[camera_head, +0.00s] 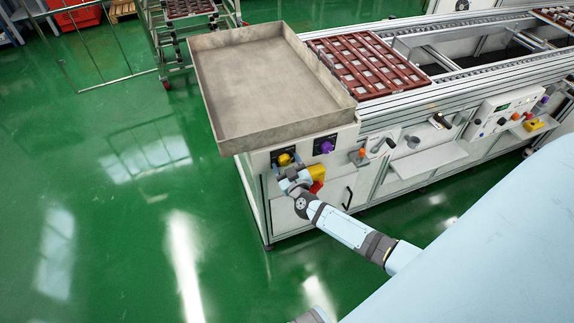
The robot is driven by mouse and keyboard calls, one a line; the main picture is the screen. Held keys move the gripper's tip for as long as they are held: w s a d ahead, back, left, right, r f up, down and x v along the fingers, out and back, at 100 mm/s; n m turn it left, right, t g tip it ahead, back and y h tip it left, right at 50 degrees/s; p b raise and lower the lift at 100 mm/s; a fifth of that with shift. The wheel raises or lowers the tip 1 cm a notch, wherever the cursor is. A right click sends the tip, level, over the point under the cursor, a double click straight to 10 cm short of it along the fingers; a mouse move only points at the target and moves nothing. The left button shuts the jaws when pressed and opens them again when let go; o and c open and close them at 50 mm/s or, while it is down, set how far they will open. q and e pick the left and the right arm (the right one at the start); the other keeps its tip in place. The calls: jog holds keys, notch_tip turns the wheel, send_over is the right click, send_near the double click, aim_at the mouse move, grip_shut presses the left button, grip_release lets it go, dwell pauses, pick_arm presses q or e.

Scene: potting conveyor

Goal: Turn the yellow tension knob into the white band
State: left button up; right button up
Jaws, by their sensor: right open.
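The yellow tension knob (285,159) sits on a dark square plate on the end panel of the conveyor, below the metal tray. My right gripper (283,171) is open, just below the knob and close in front of the panel. Whether its fingers touch the knob cannot be told at this size. The white band cannot be made out. My left gripper is not in view.
A purple knob (326,147) is right of the yellow one. A yellow and red fitting (317,174) is close beside my right wrist. The grey metal tray (207,101) overhangs the panel. Green floor (120,230) is clear at left.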

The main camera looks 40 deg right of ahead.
jog(key=c, duration=0.9)
